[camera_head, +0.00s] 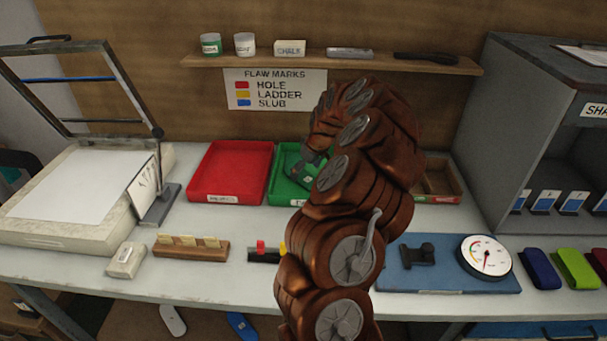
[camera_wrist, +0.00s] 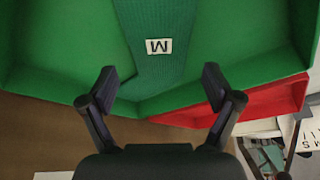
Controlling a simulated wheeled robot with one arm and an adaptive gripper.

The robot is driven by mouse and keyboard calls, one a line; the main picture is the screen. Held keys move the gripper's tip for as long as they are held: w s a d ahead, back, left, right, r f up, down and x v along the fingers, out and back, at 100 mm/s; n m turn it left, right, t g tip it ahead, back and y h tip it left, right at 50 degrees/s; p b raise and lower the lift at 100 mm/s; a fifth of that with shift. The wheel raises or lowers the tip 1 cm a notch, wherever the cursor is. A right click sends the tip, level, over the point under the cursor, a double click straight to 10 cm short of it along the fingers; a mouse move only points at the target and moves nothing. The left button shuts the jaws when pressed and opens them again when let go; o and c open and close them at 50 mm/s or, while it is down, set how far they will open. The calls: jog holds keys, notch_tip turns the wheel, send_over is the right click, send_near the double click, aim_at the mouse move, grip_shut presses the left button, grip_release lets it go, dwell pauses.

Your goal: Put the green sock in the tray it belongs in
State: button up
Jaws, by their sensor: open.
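The green sock (camera_wrist: 155,45), darker and ribbed with a white M label, lies flat in the green tray (camera_wrist: 60,70) in the wrist view. My gripper (camera_wrist: 160,80) is open, its two fingers apart on either side of the sock's near part, with nothing held between them. How far the fingertips are above the sock is hard to tell. In the head view the green tray (camera_head: 283,194) stands at the back of the bench, and my arm hides its right part and most of the gripper.
A red tray (camera_head: 230,148) stands left of the green one. A wooden-edged tray (camera_head: 440,178) shows right of my arm. A dial gauge (camera_head: 485,257) on a blue board and several coloured folded pieces lie front right. A light box (camera_head: 75,190) with a raised frame is at left.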

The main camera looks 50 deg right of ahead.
jog(key=b+v, duration=0.1)
jog(key=v, duration=0.9)
jog(key=w+a+r+n+y, duration=0.1)
jog(key=a+r, duration=0.1)
jog(key=a, duration=0.7)
jog(key=w+a+r+n, duration=0.1)
jog(key=a+r, duration=0.1)
jog(key=a, duration=0.6)
jog(key=s+a+r+g, duration=0.15)
jog(key=s+a, duration=0.25)
jog(key=a, duration=0.9)
jog(key=s+a+f+g, duration=0.1)
jog(key=s+a, duration=0.3)
jog(key=s, duration=0.4)
jog(key=s+a+f+m+g, duration=0.1)
jog(key=s+a+f+g, duration=0.1)
jog(key=s, duration=0.6)
jog(key=s+a+f+g, duration=0.1)
jog(key=s+a+f, duration=0.2)
jog(key=s+a, duration=0.3)
jog(key=s, duration=0.3)
jog(key=shift+a+f+g+h, duration=0.2)
jog(key=shift+f+g+h, duration=0.15)
jog(key=shift+h, duration=0.05)
notch_tip(320, 180, up, 6)
jog(key=p, duration=0.6)
jog(key=shift+r, duration=0.15)
